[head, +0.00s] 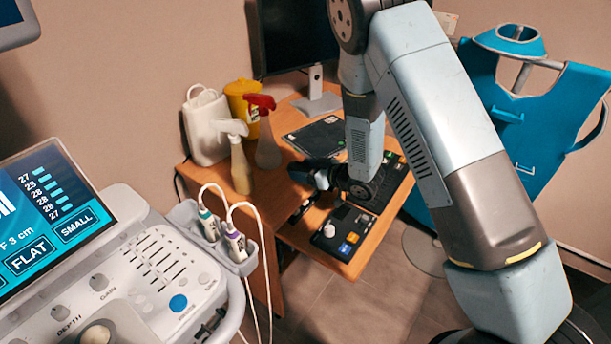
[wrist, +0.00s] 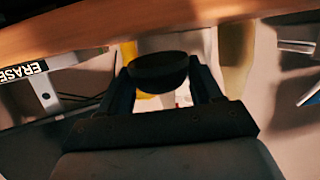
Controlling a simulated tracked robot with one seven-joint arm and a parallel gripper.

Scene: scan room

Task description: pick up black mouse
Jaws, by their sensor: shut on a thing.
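The black mouse (wrist: 158,72) is a dark rounded shape between the two dark fingers of my gripper (wrist: 162,80) in the wrist view. The fingers are shut on its two sides. In the head view my gripper (head: 312,173) is low over the wooden desk (head: 285,232), near the dark pad, and points left toward the spray bottles. There the mouse cannot be told apart from the dark gripper. Whether it touches the desk is unclear.
Spray bottles (head: 266,145), a white jug (head: 206,126) and a yellow container (head: 243,104) stand at the desk's left. A control panel (head: 342,232), keyboard (head: 383,180) and dark pad (head: 318,135) lie around my gripper. A monitor (head: 297,35) stands behind. An ultrasound console (head: 150,265) is at left.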

